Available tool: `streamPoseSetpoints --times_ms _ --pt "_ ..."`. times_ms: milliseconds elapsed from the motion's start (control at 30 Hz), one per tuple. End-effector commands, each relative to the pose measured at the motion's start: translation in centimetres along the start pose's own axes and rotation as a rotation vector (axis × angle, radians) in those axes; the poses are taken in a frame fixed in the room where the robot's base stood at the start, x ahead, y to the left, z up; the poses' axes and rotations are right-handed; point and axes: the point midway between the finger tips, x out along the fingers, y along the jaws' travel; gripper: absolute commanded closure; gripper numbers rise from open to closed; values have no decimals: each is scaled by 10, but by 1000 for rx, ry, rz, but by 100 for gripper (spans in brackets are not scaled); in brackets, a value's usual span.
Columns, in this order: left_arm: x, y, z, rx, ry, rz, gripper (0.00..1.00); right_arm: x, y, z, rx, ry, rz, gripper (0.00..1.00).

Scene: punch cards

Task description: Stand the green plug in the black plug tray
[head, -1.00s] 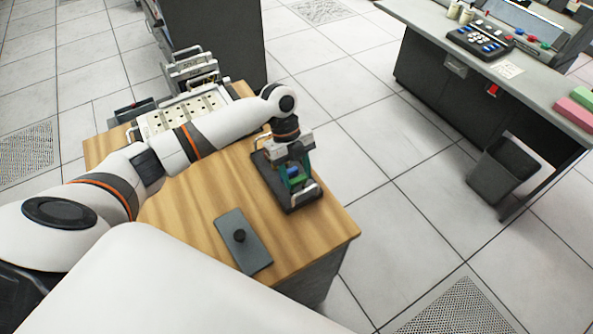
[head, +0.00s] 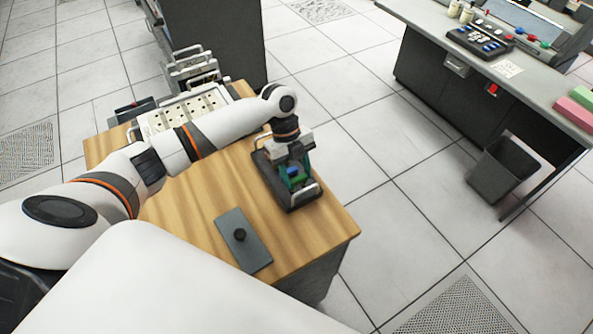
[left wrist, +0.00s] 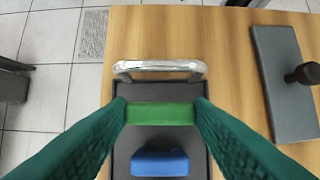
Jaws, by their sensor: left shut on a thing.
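The black plug tray (head: 262,170) stands near the right edge of the wooden tabletop. It has a metal handle at its near end, which also shows in the left wrist view (left wrist: 160,67). My left gripper (head: 297,176) points down over the tray's near part and is shut on the green plug (left wrist: 160,113). The plug's lower end is hidden, so I cannot tell whether it touches the tray. My right gripper is not in view.
A grey plate with a black knob (head: 240,236) lies on the wooden top (head: 190,215) near the front. A pale tray with holes (head: 180,112) is at the back left. Bare wood lies between them. A grey desk (head: 540,85) and a bin (head: 503,168) stand apart at the right.

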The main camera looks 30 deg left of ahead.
Motion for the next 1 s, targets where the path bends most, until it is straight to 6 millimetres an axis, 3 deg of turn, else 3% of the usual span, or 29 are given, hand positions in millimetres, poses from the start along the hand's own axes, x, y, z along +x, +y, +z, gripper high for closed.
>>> streamPoseSetpoints --times_ms 1000 --pt "9 0 -4 0 0 0 69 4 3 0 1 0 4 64"
